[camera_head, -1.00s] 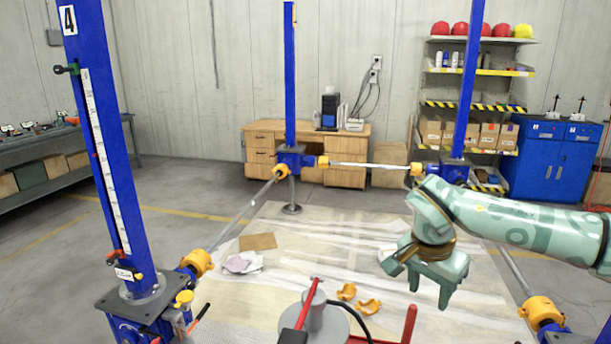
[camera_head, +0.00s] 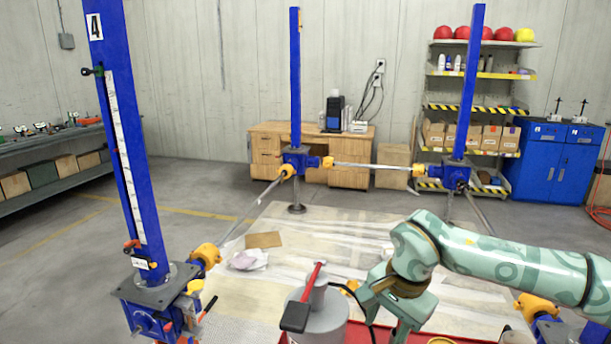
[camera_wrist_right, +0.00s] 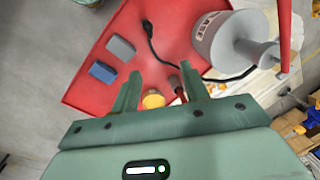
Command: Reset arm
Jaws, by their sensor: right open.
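My right arm, pale green with a darker pattern, reaches in from the right in the head view. Its gripper (camera_head: 383,312) points down, just right of a grey cylinder (camera_head: 318,322) with a red-handled top. In the right wrist view my right gripper (camera_wrist_right: 160,88) is open, its two fingers apart with nothing held between them. Beyond the fingers lies a red tray (camera_wrist_right: 92,62) with a blue block (camera_wrist_right: 103,72), a grey block (camera_wrist_right: 121,47) and a black cable. The grey cylinder (camera_wrist_right: 222,40) also shows there at upper right. My left gripper is not in view.
A blue screw jack post (camera_head: 128,150) marked 4 stands at the left. Two more blue posts (camera_head: 295,80) (camera_head: 469,85) stand behind, joined by bars. A pale floor sheet (camera_head: 330,225) lies between them. Wooden drawers (camera_head: 265,155), shelves and a blue cabinet (camera_head: 545,165) line the back.

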